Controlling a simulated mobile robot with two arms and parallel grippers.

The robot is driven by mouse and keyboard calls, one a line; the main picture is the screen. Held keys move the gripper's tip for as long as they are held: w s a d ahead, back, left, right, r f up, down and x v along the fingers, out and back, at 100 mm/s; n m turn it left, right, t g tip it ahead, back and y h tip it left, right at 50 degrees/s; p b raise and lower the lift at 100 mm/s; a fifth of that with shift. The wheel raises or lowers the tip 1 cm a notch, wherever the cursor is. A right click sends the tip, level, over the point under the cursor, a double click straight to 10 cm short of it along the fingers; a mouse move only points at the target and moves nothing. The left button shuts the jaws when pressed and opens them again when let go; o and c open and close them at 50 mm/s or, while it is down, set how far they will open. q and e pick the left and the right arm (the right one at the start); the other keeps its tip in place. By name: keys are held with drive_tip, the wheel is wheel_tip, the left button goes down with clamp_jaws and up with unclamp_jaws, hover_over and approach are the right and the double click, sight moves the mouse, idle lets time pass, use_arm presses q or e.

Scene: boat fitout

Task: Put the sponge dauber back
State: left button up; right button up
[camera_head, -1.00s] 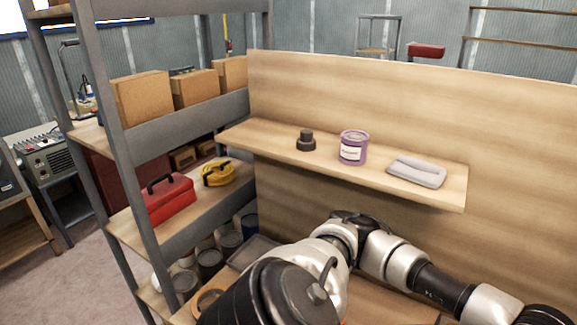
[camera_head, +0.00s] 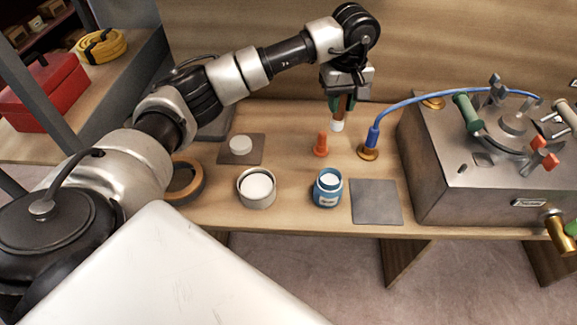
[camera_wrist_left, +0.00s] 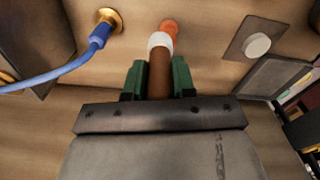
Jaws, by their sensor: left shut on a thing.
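My left gripper (camera_head: 342,102), with green fingers, is shut on the sponge dauber, which has a white tip (camera_head: 337,126) pointing down. It holds the dauber above the wooden bench. In the left wrist view the dauber's brown handle (camera_wrist_left: 160,75) is between the fingers (camera_wrist_left: 158,80). A small orange piece (camera_head: 321,145) stands on the bench just below and left of the dauber in the head view. It also shows beyond the white tip in the left wrist view (camera_wrist_left: 169,27); contact cannot be told. An open blue jar (camera_head: 328,200) stands nearer the front. My right gripper is out of view.
An open tin (camera_head: 257,201) stands left of the jar, with a grey mat (camera_head: 376,202) to its right. A white disc (camera_head: 240,144) lies on a dark square. A blue hose (camera_head: 410,97) runs from a brass fitting (camera_head: 368,153) to a metal box (camera_head: 460,190).

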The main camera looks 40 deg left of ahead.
use_arm(q)
drive_tip(key=shift+n, duration=0.9)
drive_tip(key=shift+s+a+f+b, duration=0.25)
drive_tip(key=shift+s+a+f, duration=0.65)
drive_tip(key=shift+a+f, duration=0.95)
drive_tip(key=shift+s+a+f+b, duration=0.25)
drive_tip(key=shift+s+a+f, duration=0.6)
drive_tip(key=shift+a+f, duration=1)
drive_tip(key=shift+s+a+f+b, duration=0.25)
drive_tip(key=shift+s+a+f, duration=0.85)
drive_tip(key=shift+f, duration=1.25)
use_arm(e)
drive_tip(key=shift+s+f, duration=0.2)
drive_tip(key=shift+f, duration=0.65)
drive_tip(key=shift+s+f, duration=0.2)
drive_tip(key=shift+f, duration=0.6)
use_arm(q)
drive_tip(key=shift+w+a, duration=0.15)
drive_tip(key=shift+w, duration=0.05)
drive_tip(key=shift+f, duration=0.1)
drive_tip(key=o, duration=0.9)
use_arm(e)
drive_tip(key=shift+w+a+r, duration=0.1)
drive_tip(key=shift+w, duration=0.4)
